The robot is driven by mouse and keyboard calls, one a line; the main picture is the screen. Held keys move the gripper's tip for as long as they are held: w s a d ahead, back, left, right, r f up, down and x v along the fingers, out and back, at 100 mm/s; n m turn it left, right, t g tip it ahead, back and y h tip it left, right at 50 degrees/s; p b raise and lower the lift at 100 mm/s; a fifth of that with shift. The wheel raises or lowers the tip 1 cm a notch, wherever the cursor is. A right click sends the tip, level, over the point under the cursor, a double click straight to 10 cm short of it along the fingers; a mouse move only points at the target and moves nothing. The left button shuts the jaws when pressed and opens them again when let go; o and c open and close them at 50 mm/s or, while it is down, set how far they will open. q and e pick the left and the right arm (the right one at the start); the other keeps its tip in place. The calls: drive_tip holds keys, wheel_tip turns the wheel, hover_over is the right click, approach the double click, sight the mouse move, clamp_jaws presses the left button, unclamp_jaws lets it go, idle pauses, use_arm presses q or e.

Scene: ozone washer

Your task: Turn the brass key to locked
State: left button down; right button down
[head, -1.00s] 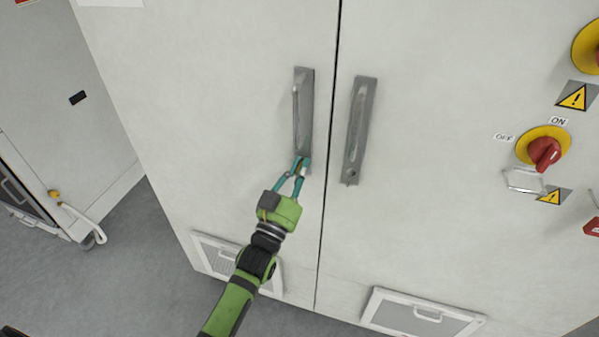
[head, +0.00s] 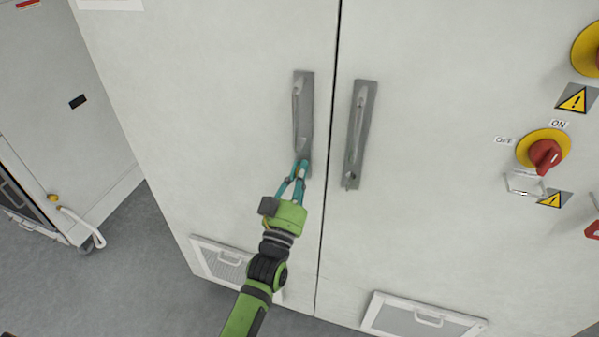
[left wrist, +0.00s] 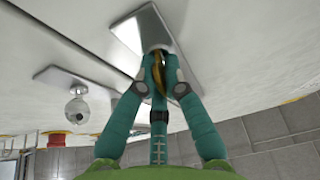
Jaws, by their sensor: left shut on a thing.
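The brass key (left wrist: 158,70) shows between my left fingertips in the left wrist view, at the end of a grey metal handle plate (left wrist: 146,32). My left gripper (left wrist: 157,80) is shut on it. In the head view my left gripper (head: 302,166) is at the lower end of the left door's handle plate (head: 303,108), and its fingers hide the key. I cannot tell the key's exact angle or whether the lock is locked. My right gripper is not in view.
The right door's handle plate (head: 360,130) is close to the right, with a round lock (left wrist: 77,108) on it in the left wrist view. A red and yellow rotary switch (head: 544,152) is further right. Vent panels (head: 422,317) sit low on the doors.

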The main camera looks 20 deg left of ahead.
use_arm(q)
drive_tip(key=c, duration=1.6)
unclamp_jaws()
drive_tip(key=v, duration=1.2)
drive_tip(key=s+f+m+g, duration=0.1)
drive_tip(key=s+f+g, duration=0.25)
drive_tip(key=f, duration=0.85)
drive_tip(key=s+d+f+g+h, duration=0.1)
drive_tip(key=s+f+g, duration=0.25)
drive_tip(key=f, duration=0.85)
drive_tip(key=s+f+m+g, duration=0.1)
drive_tip(key=s+f+g, duration=0.25)
drive_tip(key=f, duration=0.85)
drive_tip(key=s+a+f+g, duration=0.2)
drive_tip(key=s+f, duration=0.3)
drive_tip(key=s, duration=0.4)
drive_tip(key=s+a+f+g+y, duration=0.1)
drive_tip(key=s+a+f+g, duration=0.2)
drive_tip(key=s, duration=0.6)
drive_tip(key=s+a+f+g, duration=0.2)
drive_tip(key=s+f+g, duration=0.4)
drive_tip(key=s+f, duration=0.2)
drive_tip(key=shift+s+a+y, duration=0.15)
drive_tip(key=shift+s+y, duration=0.25)
drive_tip(key=shift+s, duration=0.1)
